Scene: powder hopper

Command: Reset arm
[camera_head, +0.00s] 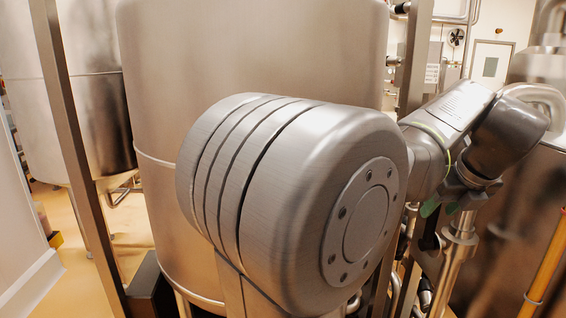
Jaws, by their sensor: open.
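My arm fills the middle of the head view, with a large grey rounded joint close to the camera. Beyond it, a lighter link with a green ring leads to a dark wrist at the right. My gripper (441,207) shows small below that wrist, pointing down and to the left, with two green-tipped fingers apart. I see nothing between the fingers. The big joint hides much of what lies behind it.
A large steel tank (250,50) stands close behind my arm. Another tank (90,90) stands at the left, beyond a slanted metal post (72,140). Pipes and a vertical steel pipe (455,260) crowd the right, near a yellow pole (546,262). Some tan floor (70,270) shows lower left.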

